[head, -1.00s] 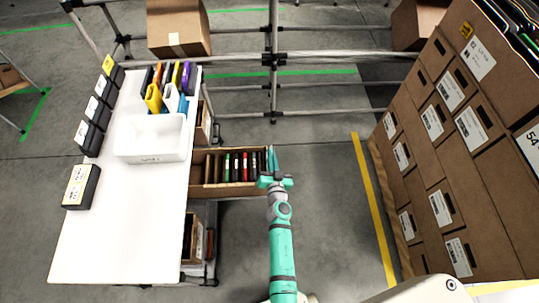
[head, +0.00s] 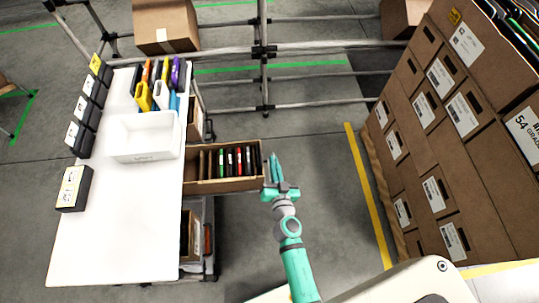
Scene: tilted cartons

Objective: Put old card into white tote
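The white tote (head: 150,153) stands on the white tabletop at the left, with a label on its front wall, and looks empty. An open cardboard carton (head: 228,184) sits right of the table edge. Several thin upright cards (head: 239,161) stand in it, dark with green, red and white edges. I cannot tell which is the old card. My teal gripper (head: 276,158) is just right of the carton's right end, fingers pointing away from me. It seems empty; the fingers look close together, but their gap is too small to judge.
Black boxes (head: 88,102) line the table's left edge. A metal rail frame (head: 330,46) runs across the back. Stacked brown cartons (head: 460,150) fill the right side. Floor between the carton and the stack is clear.

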